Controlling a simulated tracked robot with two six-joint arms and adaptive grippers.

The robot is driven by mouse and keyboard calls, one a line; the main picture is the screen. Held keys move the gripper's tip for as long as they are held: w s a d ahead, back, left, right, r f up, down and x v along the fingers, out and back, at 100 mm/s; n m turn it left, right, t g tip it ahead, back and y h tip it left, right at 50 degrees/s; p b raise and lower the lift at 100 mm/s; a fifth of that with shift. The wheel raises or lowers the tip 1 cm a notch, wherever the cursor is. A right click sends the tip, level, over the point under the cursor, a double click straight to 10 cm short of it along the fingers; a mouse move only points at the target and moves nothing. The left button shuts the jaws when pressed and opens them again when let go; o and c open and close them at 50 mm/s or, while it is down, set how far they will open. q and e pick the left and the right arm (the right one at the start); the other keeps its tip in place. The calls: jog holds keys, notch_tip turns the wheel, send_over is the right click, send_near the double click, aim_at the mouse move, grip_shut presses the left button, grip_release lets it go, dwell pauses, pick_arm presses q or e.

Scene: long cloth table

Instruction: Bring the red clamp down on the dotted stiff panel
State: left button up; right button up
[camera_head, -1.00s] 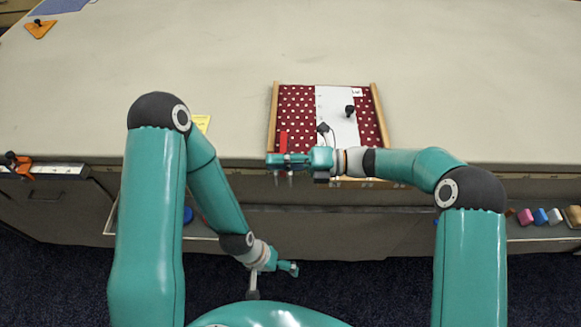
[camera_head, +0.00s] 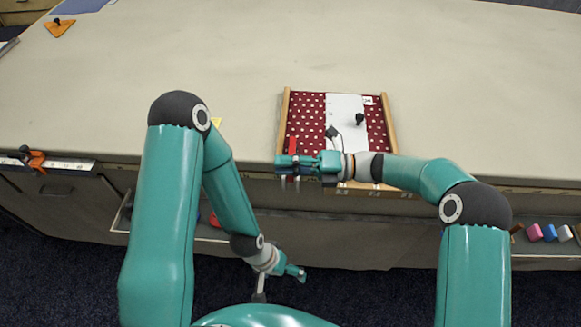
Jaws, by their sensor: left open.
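The dotted stiff panel (camera_head: 304,112) is dark red with white dots. It lies in a wooden-sided frame (camera_head: 284,118) at the table's front edge, partly covered by a white strip (camera_head: 346,108). The red clamp (camera_head: 293,143) shows as a small red upright piece at the panel's front left corner. My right gripper (camera_head: 288,164) is at the frame's front edge, right by the clamp, and hides its lower part. Whether its jaws are shut or touch the clamp is unclear. My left gripper (camera_head: 296,274) is open and empty, low in front of the table, away from the panel.
A black knob (camera_head: 359,119) stands on the white strip. An orange clamp (camera_head: 36,160) sits on the table's left front edge, and an orange triangular piece (camera_head: 58,28) lies far left. Coloured blocks (camera_head: 549,232) sit on a lower shelf at right. The tabletop behind the frame is clear.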

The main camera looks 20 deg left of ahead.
jog(key=shift+w+r+t, duration=0.2)
jog(key=shift+w+t, duration=0.1)
jog(key=shift+w, duration=0.3)
jog(key=shift+w+r+t, duration=0.2)
jog(key=shift+w+t, duration=0.1)
jog(key=shift+w, duration=0.25)
jog(key=shift+d, duration=0.1)
jog(key=shift+w+d, duration=0.15)
jog(key=shift+d, duration=0.25)
jog(key=w+d+f+g, duration=0.1)
jog(key=w+d, duration=0.1)
jog(key=d, duration=0.8)
jog(key=shift+d, duration=0.15)
